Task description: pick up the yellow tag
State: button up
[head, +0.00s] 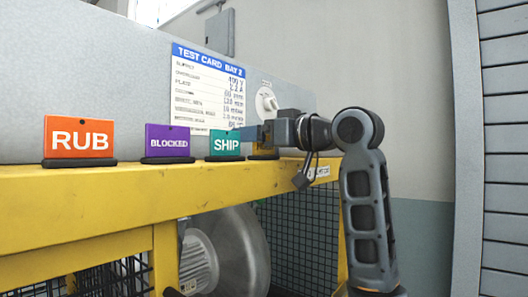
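A yellow tag (264,149) stands in a dark base on the yellow bench ledge, at the right end of the row of tags. Only its lower part shows, because my gripper covers the rest. My gripper (249,133) reaches in from the right, level with the tag's upper part, and its fingers point left. From this side I cannot tell whether the fingers are open or shut, or whether they touch the tag.
A green SHIP tag (225,143) stands close on the left, then a purple BLOCKED tag (171,143) and an orange RUB tag (78,138). The yellow ledge (120,193) carries them. Behind are a test card (205,85) and a knob (266,101) on the grey panel.

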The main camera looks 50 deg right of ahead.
jog(key=c, duration=0.7)
jog(key=shift+o, duration=0.2)
jog(key=shift+r, duration=0.1)
